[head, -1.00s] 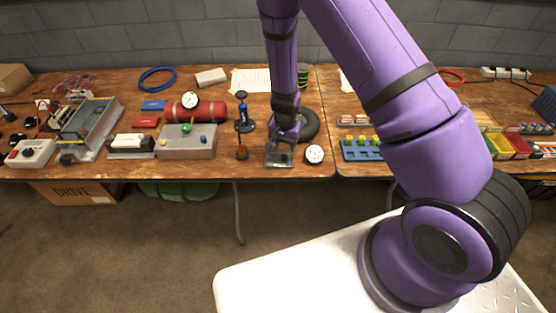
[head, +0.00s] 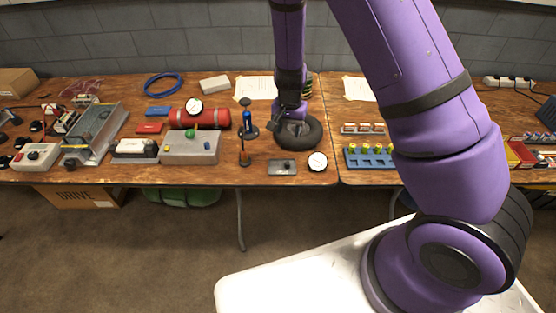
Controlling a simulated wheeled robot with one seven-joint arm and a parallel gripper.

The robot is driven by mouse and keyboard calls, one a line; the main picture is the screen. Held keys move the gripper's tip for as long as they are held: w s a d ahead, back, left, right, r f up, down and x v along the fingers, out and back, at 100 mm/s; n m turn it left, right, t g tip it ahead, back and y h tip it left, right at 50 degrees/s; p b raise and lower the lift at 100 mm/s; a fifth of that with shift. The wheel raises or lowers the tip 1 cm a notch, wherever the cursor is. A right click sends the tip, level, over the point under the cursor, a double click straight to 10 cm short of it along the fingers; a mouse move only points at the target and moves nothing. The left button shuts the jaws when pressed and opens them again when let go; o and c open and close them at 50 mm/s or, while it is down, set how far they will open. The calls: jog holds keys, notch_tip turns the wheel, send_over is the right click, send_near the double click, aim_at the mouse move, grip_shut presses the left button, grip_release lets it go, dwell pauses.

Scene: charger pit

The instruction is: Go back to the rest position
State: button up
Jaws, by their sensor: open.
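My gripper (head: 283,127) hangs at the end of my purple arm, above the back middle of the workbench (head: 230,178). It is open and I see nothing held in it. It is in front of a black tire (head: 312,134), partly covering it; whether it touches the tire I cannot tell. A small grey metal block (head: 282,167) lies on the bench below the gripper, clear of it. A round white gauge (head: 317,161) lies to the block's right.
A blue pump (head: 248,122), a red cylinder (head: 212,118) and a grey box with knobs (head: 196,150) stand left of the gripper. A blue rack (head: 366,158) stands to the right. The wall (head: 180,45) is close behind the bench.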

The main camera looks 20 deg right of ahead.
jog(key=s+d+r+n+t+y, duration=0.1)
jog(key=s+r, duration=0.2)
jog(key=r, duration=0.6)
jog(key=s+r+n+y, duration=0.1)
jog(key=s+r+n, duration=0.15)
jog(key=r, duration=0.65)
jog(key=s+d+r+t+y, duration=0.1)
jog(key=s+r, duration=0.3)
jog(key=r, duration=0.5)
jog(key=s+d+r+n+t+h, duration=0.1)
jog(key=s+r, duration=0.4)
jog(key=s, duration=0.5)
jog(key=s+d+r+n+t+h, duration=0.2)
jog(key=s+d+r, duration=0.2)
jog(key=s, duration=0.5)
notch_tip(320, 180, up, 2)
jog(key=shift+s+r+n, duration=0.2)
jog(key=shift+s+n, duration=0.15)
jog(key=shift+s, duration=0.05)
